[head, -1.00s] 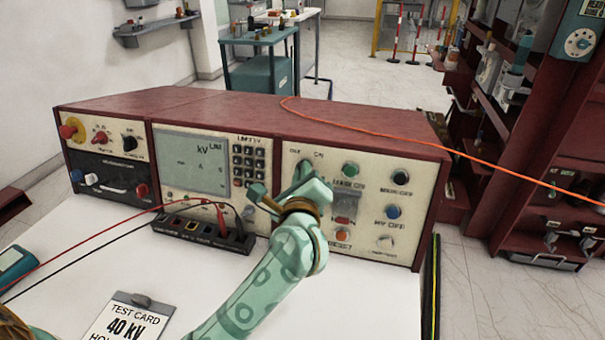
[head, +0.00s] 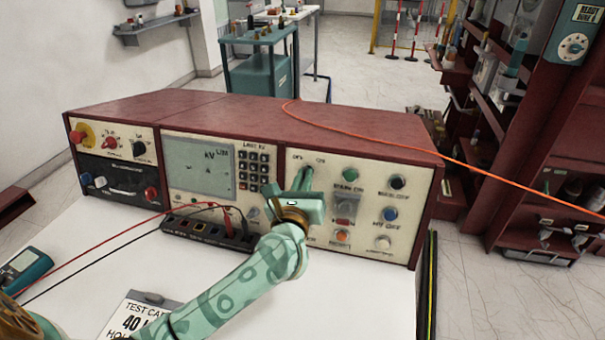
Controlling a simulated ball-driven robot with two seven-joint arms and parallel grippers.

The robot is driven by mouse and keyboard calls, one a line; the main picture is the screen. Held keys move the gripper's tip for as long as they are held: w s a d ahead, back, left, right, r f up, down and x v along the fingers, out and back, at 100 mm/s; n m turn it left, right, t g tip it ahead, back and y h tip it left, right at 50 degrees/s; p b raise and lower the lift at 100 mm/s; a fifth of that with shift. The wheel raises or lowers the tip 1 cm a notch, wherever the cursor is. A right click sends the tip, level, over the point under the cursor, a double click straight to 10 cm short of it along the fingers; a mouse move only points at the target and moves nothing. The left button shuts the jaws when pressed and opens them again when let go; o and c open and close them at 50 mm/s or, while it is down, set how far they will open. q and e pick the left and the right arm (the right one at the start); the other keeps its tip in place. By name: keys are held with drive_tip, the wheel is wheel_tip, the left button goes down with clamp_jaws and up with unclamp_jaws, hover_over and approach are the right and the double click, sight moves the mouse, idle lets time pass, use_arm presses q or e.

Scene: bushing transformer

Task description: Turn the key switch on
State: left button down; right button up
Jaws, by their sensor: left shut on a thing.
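The test set (head: 240,115) is a long console with a red top and cream front panels on the white table. Its key switch sits under the "OFF" and "ON" marks on the right panel and is mostly hidden by my gripper. My left gripper (head: 302,185), pale green, reaches in from the lower left against this panel. Its jaws are shut on the key switch, as far as the view shows. The key's exact angle is hidden. My right gripper is not in view.
Right of the gripper are a green button (head: 350,181), a blue button (head: 390,214) and an orange button (head: 342,235). A black terminal strip (head: 205,230) with red and black leads lies left of my arm. A test card (head: 140,312) and a teal meter (head: 25,268) lie on the table.

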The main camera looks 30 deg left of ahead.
use_arm(q)
drive_tip(key=shift+s+a+m+h+p, duration=0.1)
drive_tip(key=shift+m+h+p, duration=0.8)
drive_tip(key=shift+m+p, duration=1.2)
drive_tip(key=shift+w+a+m+h+p, duration=0.1)
drive_tip(key=shift+m+h+p, duration=0.8)
drive_tip(key=shift+m+p, duration=1.2)
drive_tip(key=shift+s+m+h+p, duration=0.1)
drive_tip(key=shift+m+h+p, duration=1.05)
drive_tip(key=shift+m, duration=1.55)
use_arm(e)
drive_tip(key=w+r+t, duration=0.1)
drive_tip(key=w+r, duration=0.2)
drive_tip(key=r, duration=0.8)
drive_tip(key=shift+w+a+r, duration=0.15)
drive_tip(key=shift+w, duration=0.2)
use_arm(q)
drive_tip(key=shift+y+p, duration=0.25)
drive_tip(key=shift+p, duration=0.05)
drive_tip(key=c, duration=1.6)
unclamp_jaws()
